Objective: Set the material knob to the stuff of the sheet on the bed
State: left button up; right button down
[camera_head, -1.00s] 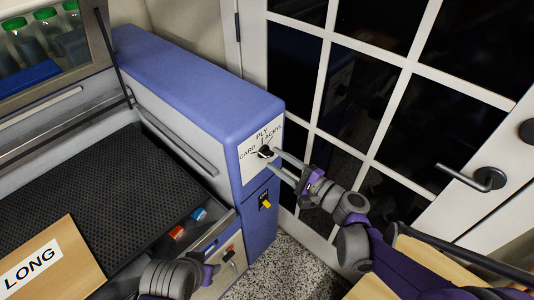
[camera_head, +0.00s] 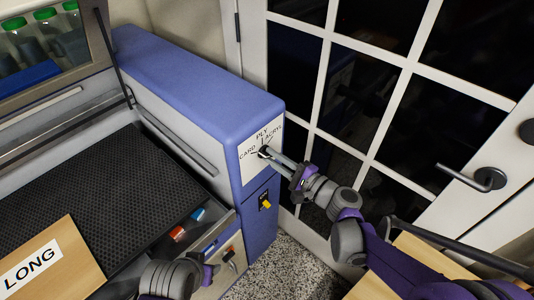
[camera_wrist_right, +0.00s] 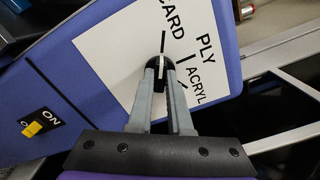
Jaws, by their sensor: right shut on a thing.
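The material knob (camera_head: 263,153) is small and black, on a white dial plate (camera_wrist_right: 110,70) marked CARD, PLY and ACRYL. My right gripper (camera_head: 267,156) is shut on the knob; its two fingers (camera_wrist_right: 161,72) meet around it in the wrist view. A white line shows on the knob and seems to point toward the CARD side, but the fingers partly cover it. The dark honeycomb bed (camera_head: 100,185) is at left. A light-brown panel labelled LONG (camera_head: 62,246) overlaps its near edge in the picture; its material is unclear. My left gripper (camera_head: 212,272) is low in front, its jaws unclear.
A yellow switch (camera_head: 265,203) marked ON sits below the dial on the blue cabinet (camera_head: 190,85). Red (camera_head: 177,233) and blue (camera_head: 198,214) pieces lie near the bed's front. A raised lid is at upper left. A glazed door with a handle (camera_head: 487,179) stands at right.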

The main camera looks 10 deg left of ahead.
jog(key=m, duration=0.4)
jog(key=shift+m+b, duration=0.3)
jog(key=shift+b, duration=0.1)
jog(key=shift+m, duration=0.8)
jog(key=m, duration=0.3)
jog(key=shift+b, duration=0.35)
